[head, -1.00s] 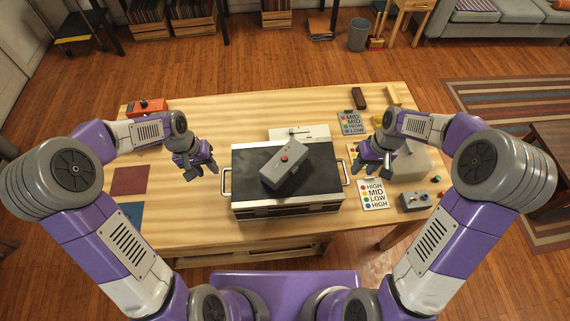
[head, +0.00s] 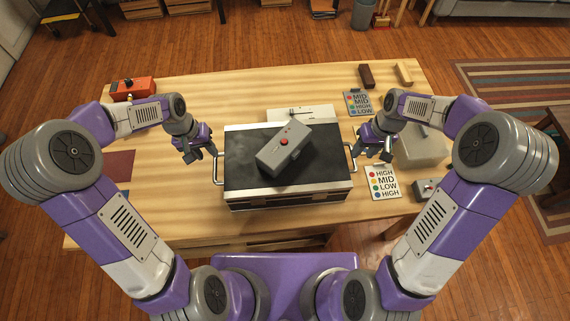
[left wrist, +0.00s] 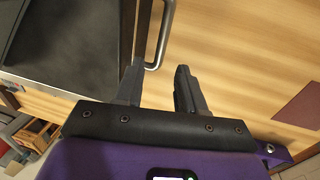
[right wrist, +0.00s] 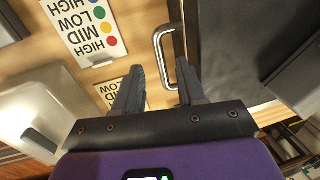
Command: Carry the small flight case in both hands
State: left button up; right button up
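The small flight case (head: 240,178) is black with silver edges and lies flat on the wooden table, with a metal handle on each side. A grey box with a red button (head: 284,152) rests at an angle on its lid. My left gripper (head: 198,155) is open and empty beside the left handle (head: 216,169); in the left wrist view the handle (left wrist: 163,40) ends close to one fingertip. My right gripper (head: 376,155) is open and empty beside the right handle (head: 352,160); in the right wrist view the handle (right wrist: 159,50) lies ahead, between the fingertip directions.
A white flat device (head: 300,113) lies behind the case. Label cards (head: 383,183), a pale block (head: 422,147) and a grey button box (head: 426,188) are at the right. An orange box (head: 133,88) is at the back left. Table between the left mat and case is clear.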

aim_at(215, 161)
pick_arm(q)
jog(key=shift+w+d+f, duration=0.1)
jog(key=shift+d+f, duration=0.15)
jog(key=shift+f, duration=1)
jog(key=shift+s+d+f, duration=0.1)
jog(key=shift+d+f, duration=0.1)
jog(key=shift+f, duration=1.05)
jog(key=shift+w+d+f, duration=0.1)
jog(key=shift+d+f, duration=0.15)
jog(key=shift+f, duration=1)
pick_arm(e)
jog(key=shift+a+f, duration=0.25)
jog(key=shift+f, duration=1)
jog(key=shift+a+f, duration=0.2)
jog(key=shift+f, duration=1.05)
jog(key=shift+a+f, duration=0.25)
jog(key=shift+f, duration=1)
pick_arm(q)
jog(key=shift+c, duration=0.3)
pick_arm(e)
jog(key=shift+c, duration=0.3)
pick_arm(q)
grip_shut()
pick_arm(e)
grip_shut()
pick_arm(q)
jog(key=shift+w+r, duration=0.1)
pick_arm(e)
jog(key=shift+r, duration=0.15)
